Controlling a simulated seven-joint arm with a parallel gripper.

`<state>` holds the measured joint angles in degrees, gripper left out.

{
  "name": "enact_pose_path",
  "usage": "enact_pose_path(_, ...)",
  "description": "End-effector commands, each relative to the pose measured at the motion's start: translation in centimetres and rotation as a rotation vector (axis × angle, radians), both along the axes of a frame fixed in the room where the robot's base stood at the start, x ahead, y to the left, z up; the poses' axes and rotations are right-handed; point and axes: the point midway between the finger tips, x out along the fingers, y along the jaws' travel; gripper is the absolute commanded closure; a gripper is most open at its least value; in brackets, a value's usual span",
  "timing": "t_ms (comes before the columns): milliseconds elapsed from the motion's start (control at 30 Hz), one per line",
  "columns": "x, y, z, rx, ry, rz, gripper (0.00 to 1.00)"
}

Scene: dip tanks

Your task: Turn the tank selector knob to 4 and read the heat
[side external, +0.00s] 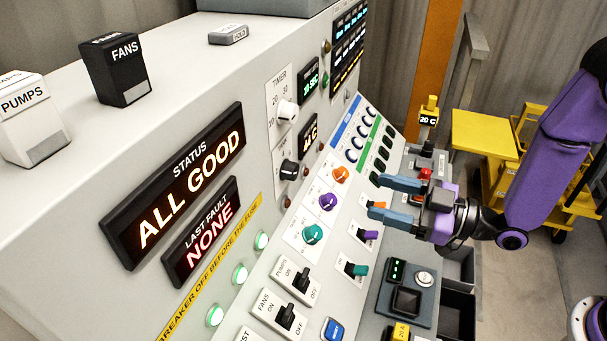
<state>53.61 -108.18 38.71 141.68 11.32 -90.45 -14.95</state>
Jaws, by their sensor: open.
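A black knob (289,168) sits on a white plate on the upright panel; its label is too small to read, so I cannot tell for sure that it is the tank selector, nor its setting. A small heat display (308,141) just above it is lit, with a figure ending in C that looks like 46. My gripper (374,197) is open and empty, with its blue fingers pointing left over the sloped panel. It is to the right of the black knob and apart from it.
A white timer knob (287,112) is above the black knob. Orange (340,174), purple (328,201) and teal (312,234) knobs line the slope near my fingers. Toggle switches (287,318) are at the front. A yellow cart (485,135) stands behind on the right.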

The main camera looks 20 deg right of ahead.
Motion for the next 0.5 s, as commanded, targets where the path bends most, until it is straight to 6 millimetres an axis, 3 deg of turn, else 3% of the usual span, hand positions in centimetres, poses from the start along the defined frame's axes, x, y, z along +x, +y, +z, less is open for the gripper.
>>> enact_pose_path(500,6.2,5.9,0.0,0.002,-0.001,0.001,0.37)
